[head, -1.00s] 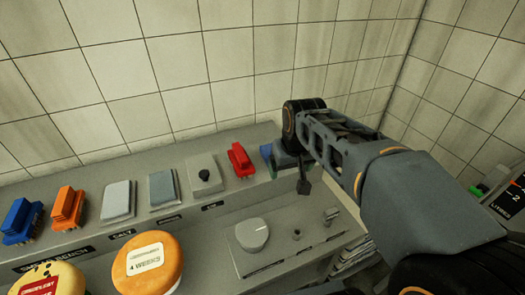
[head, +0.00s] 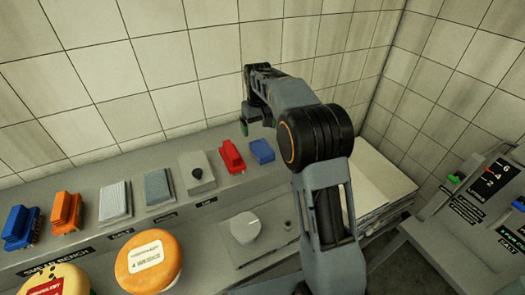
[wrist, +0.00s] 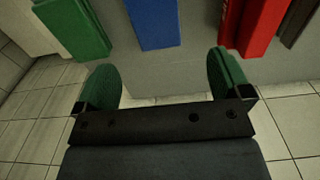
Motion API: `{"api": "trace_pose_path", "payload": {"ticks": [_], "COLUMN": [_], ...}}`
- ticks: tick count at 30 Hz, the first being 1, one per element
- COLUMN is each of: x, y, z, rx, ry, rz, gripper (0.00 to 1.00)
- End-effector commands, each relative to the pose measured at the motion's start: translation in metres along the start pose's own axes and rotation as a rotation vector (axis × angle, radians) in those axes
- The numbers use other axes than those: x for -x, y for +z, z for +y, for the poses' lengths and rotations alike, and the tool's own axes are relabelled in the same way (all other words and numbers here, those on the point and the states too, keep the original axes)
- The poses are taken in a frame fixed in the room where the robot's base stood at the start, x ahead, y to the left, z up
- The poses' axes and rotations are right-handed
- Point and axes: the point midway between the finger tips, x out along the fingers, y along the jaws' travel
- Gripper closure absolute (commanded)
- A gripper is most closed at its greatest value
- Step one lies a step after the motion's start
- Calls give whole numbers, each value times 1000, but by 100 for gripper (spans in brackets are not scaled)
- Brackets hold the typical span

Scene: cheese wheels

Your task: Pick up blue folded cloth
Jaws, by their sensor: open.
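The blue folded cloth (head: 262,151) lies on the raised back shelf of the counter, just right of a red brush (head: 231,156) in the head view. My gripper (head: 257,125) hangs over the back of the shelf, behind and above the cloth and apart from it. In the wrist view the blue cloth (wrist: 153,22) shows beyond the green-padded fingertips, between their lines. My gripper (wrist: 165,78) is open there, with nothing between its fingers.
A red object (wrist: 257,25) and a green object (wrist: 75,28) flank the cloth in the wrist view. Grey and white cloths, an orange brush (head: 66,211) and a blue brush (head: 20,226) line the shelf leftwards. A tiled wall (head: 170,80) stands close behind.

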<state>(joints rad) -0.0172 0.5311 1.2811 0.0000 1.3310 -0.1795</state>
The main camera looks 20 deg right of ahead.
Motion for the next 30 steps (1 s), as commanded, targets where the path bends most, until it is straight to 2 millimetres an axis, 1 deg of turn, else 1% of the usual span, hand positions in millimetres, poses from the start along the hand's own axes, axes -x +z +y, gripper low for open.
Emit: {"api": "trace_pose_path", "payload": {"ticks": [1, 3, 6, 14, 17, 21, 24, 27, 30], "x": [-9, -19, -31, -45, -56, -76, -86, -92, -94], "y": [1, 1, 1, 1, 2, 2, 2, 2, 2], "z": [0, 0, 0, 1, 3, 4, 4, 4, 4], "rx": [0, -1, -1, -1, -1, 0, 0, 0, 0], "ry": [-1, 0, 0, 0, -1, -1, 0, 0, 0], "rz": [-3, -2, -1, -1, -3, -3, -1, 0, 1], "gripper": [4, 4, 4, 4, 4, 4, 4, 4, 4]}}
